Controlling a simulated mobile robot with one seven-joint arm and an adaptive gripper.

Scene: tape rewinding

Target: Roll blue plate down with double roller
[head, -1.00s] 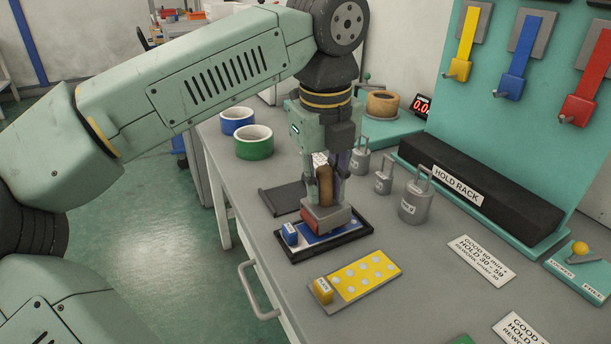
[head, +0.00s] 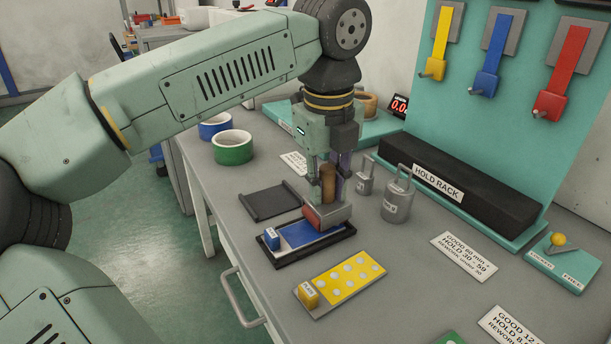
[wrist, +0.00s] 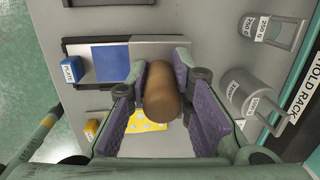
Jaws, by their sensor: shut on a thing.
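The blue plate (head: 305,234) lies flat in a black tray (head: 284,262) on the bench, with a blue block labelled PLATE (head: 271,239) at its left end. My gripper (head: 329,185) is shut on the brown handle (head: 328,188) of the double roller (head: 314,219), which has a red side and a grey top. The roller stands over the right end of the plate. Contact with the plate is hidden. In the wrist view the handle (wrist: 161,92) is between the purple finger pads, and the blue plate (wrist: 110,62) shows left of the roller.
A yellow plate (head: 340,284) with white dots lies in front of the tray. A black panel (head: 270,202) lies behind it. Grey weights (head: 397,200) stand to the right, before the hold rack (head: 470,190). Blue (head: 214,128) and green (head: 232,148) tape rolls stand at back left.

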